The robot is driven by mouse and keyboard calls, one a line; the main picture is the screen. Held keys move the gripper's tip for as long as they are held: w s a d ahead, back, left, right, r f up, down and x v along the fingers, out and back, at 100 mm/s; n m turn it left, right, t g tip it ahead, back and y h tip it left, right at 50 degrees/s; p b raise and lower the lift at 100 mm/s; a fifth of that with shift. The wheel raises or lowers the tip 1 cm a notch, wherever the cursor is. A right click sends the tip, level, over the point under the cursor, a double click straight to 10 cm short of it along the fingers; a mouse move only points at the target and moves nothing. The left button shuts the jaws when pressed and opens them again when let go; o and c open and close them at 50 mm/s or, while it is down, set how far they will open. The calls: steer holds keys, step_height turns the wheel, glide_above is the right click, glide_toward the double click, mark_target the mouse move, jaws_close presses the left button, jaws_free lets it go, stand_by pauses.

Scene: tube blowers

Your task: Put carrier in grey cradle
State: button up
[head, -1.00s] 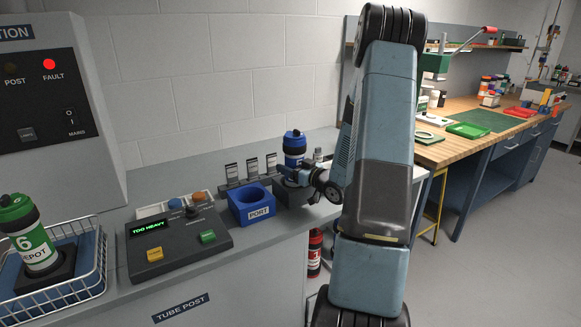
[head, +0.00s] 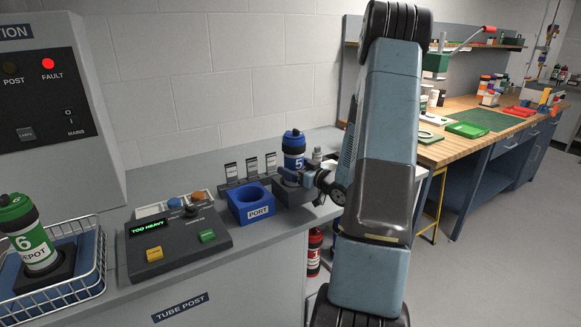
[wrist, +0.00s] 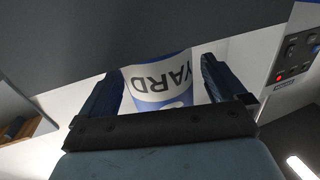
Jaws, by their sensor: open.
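The carrier (head: 293,152), a blue cylinder with black bands and a label marked 5, stands upright at the right of the tube post counter. Its foot is at the dark grey cradle (head: 290,194), beside the blue port; my gripper partly hides how it sits there. My gripper (head: 306,178) is open, low at the carrier's right side. In the wrist view the white label reading YARD (wrist: 160,78) shows between the two spread blue fingers, with a gap at each side.
A blue PORT ring (head: 251,203) stands left of the cradle. A control box (head: 172,240) reads TOO HEAVY. A green carrier marked 6 (head: 34,240) stands in a wire basket at the left. Small upright tags stand behind the port. A red FAULT lamp is lit.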

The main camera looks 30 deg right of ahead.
steer(key=v, duration=0.9)
steer(key=shift+s, duration=0.35)
steer(key=shift+d, duration=0.1)
steer(key=shift+c, duration=0.5)
stand_by(1.2)
